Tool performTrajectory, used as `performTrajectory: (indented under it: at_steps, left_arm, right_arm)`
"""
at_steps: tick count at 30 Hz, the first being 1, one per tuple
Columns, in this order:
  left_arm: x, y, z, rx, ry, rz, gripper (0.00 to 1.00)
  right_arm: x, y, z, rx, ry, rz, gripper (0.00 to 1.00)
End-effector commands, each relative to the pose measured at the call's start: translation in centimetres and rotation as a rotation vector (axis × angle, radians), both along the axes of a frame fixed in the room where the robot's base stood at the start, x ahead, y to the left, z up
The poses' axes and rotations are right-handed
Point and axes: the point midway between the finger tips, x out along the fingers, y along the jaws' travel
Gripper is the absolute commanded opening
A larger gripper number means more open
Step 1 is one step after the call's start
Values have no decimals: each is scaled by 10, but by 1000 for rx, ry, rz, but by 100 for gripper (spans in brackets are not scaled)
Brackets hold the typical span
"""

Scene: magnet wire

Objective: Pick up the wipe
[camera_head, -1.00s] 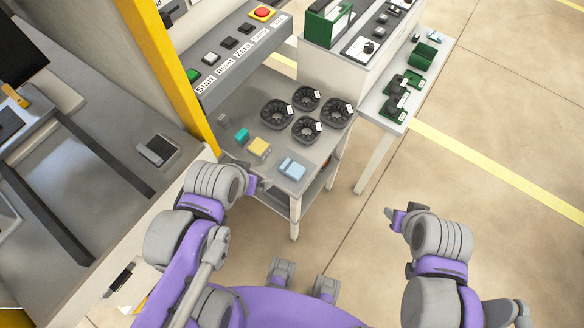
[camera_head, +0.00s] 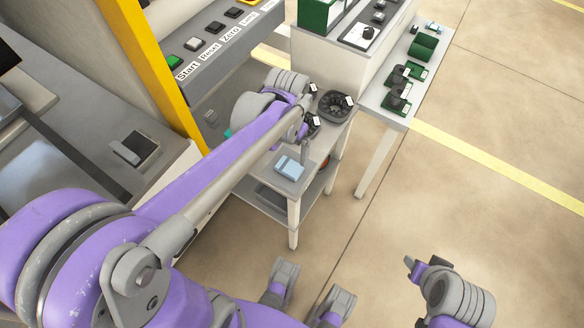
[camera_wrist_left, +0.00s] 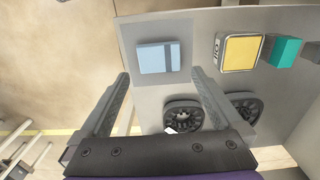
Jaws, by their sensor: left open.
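The wipe, a light blue folded square (camera_head: 289,167), lies on a grey mat near the front corner of the small table. It also shows in the left wrist view (camera_wrist_left: 158,58), flat and beyond the fingertips. My left gripper (camera_wrist_left: 160,76) is open and empty above the table, with the wipe framed between its fingers and apart from them. In the head view my left arm reaches over the table and partly hides its top. My right gripper (camera_head: 411,264) is out over the floor, away from the table; its finger opening is too small to judge.
A yellow box (camera_wrist_left: 241,52) and a teal block (camera_wrist_left: 284,50) lie beside the wipe. Floor at the right is clear.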

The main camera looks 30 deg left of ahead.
Motion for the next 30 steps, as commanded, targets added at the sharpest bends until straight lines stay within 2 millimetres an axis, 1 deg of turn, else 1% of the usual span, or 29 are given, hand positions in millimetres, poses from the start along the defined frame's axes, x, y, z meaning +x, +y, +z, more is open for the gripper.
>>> performTrajectory:
  at_steps: [1,8,12,15,18,25,29,30]
  left_arm:
    - [0,0,-8,0,0,0,100]
    - [0,-1,-26,0,0,0,100]
    - [0,-2,-49,0,0,-1,100]
    - [0,-2,-62,0,0,0,100]
    - [0,-2,-68,0,-1,0,100]
    - [0,-2,-68,0,-1,0,100]
    - [0,-2,-68,0,-1,0,77]
    - [0,-2,-68,0,-1,0,69]
  right_arm:
    - [0,0,-3,0,1,0,50]
    - [0,0,-7,0,2,0,50]
    - [0,0,-13,0,4,0,50]
    - [-1,0,-16,0,5,0,50]
    - [-1,0,-18,0,6,0,50]
    - [-1,0,-17,0,6,0,50]
    - [-1,0,-17,0,6,0,50]
    - [-1,0,-17,0,6,0,50]
